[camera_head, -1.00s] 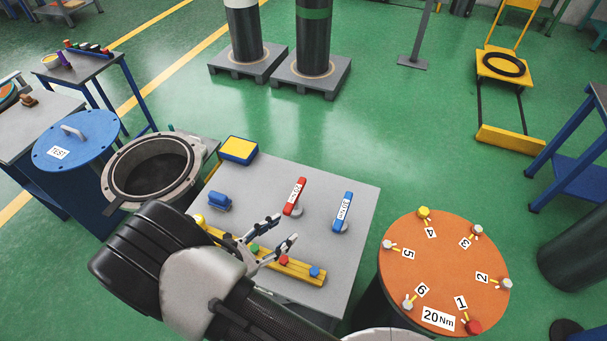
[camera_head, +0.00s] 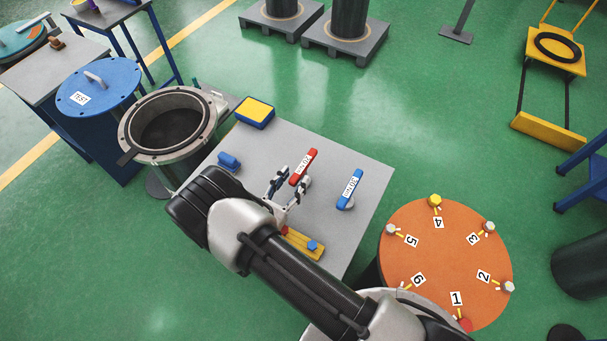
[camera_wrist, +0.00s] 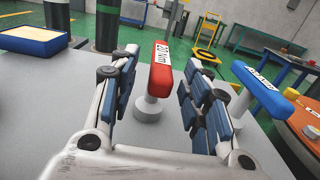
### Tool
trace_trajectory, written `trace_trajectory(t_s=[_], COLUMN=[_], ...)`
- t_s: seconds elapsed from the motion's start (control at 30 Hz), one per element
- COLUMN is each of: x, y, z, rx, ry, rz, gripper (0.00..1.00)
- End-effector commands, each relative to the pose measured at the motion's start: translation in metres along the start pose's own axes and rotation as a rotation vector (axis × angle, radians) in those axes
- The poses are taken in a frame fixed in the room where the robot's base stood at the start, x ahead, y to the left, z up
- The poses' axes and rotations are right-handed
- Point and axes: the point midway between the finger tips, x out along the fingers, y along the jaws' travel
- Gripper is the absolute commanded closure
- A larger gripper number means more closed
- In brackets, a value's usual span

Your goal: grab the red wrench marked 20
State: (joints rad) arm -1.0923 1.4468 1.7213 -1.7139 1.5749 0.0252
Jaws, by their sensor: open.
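The red wrench (camera_head: 304,167) has a white label that reads 20 Nm in the wrist view (camera_wrist: 160,68). It stands on a round grey base on the grey table. My gripper (camera_head: 285,188) is open and empty, just short of the red wrench on its near left side. In the wrist view, the red wrench shows between and beyond the two fingers of my gripper (camera_wrist: 158,95); I see no contact. The blue wrench (camera_head: 349,188), also labelled, stands to the right on its own grey base.
On the grey table (camera_head: 365,215) are a blue clamp-like part (camera_head: 228,161), a yellow-topped blue box (camera_head: 255,112) and a yellow rack (camera_head: 303,245), partly hidden by my arm. An orange round table (camera_head: 440,265) with numbered bolts stands right. An open flanged cylinder (camera_head: 168,125) stands left.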

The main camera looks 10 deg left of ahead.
Motion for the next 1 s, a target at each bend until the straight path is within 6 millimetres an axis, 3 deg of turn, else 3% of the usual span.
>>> trace_trajectory(t_s=[0.23,0.53,0.83,1.0], x=[0.018,0.059,0.064,0.063], y=[0.0,-0.001,-0.001,-0.001], z=[-0.001,-0.004,-0.004,-0.004], rx=[0.001,0.002,0.001,0.001], ry=[0.0,0.0,0.0,0.0], rz=[-0.001,-0.002,0.0,0.0], gripper=[0.57,0.57,0.57,0.68])
